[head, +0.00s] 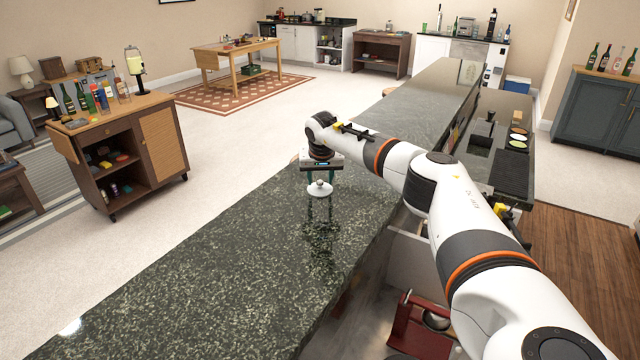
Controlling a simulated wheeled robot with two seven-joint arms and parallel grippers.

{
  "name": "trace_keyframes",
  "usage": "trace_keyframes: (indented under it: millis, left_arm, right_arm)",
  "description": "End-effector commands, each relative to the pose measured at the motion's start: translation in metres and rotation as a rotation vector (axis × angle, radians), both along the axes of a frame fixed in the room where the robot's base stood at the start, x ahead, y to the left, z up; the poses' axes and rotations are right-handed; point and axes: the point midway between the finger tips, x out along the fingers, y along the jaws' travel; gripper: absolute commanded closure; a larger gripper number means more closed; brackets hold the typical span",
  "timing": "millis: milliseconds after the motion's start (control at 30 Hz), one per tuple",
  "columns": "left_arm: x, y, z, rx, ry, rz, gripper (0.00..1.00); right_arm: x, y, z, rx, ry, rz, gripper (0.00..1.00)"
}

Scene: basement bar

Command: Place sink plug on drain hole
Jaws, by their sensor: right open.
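A small pale round piece with a knob on top, which looks like the sink plug (320,188), shows at the dark speckled counter (230,255). My right gripper (319,195) points down over the counter, open, with one finger on each side of the plug. I cannot tell whether the fingers touch it. The drain hole cannot be made out; a dark recess that may be the sink (483,135) lies in the lower worktop, right of my arm. My left gripper is not in view.
The long counter is clear around the plug, with a glossy surface. A red-brown object (420,330) stands below the counter. A wooden bar cart (125,150) with bottles stands at left.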

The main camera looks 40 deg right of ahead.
Motion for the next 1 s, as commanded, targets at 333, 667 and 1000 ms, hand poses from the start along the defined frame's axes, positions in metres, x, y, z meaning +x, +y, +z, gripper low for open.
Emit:
trace_keyframes:
  millis: [333,667,1000]
  left_arm:
    - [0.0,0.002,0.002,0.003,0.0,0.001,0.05]
    - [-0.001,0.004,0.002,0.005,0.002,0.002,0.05]
    - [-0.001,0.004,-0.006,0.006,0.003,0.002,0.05]
  right_arm:
    - [0.002,-0.002,-0.009,-0.001,-0.001,0.0,0.58]
    - [0.002,-0.002,-0.008,-0.001,-0.001,0.0,1.0]
    - [0.003,-0.002,0.006,0.0,-0.005,0.001,1.0]
